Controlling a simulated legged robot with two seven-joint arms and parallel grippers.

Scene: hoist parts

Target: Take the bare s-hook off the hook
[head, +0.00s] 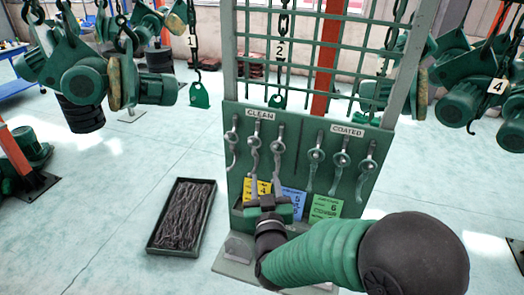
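A green board (300,140) carries two groups of pegs, labelled CLEAN on the left and COATED on the right. Grey metal s-hooks hang under CLEAN, one at the left (233,150), one in the middle (253,155) and one at the right (278,160). More hang under COATED (316,160). I cannot tell from the surface alone which is bare. My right gripper (268,200) is in front of the board's lower part, below the CLEAN s-hooks and near the cards. Its fingers are small and dark, and their opening is unclear. My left gripper is not in view.
Yellow (262,188), blue (292,203) and green (326,207) cards stand at the board's foot. A dark tray (208,185) of chain lies on the floor to the left. Green hoists hang at both sides; chains hang behind the grid.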

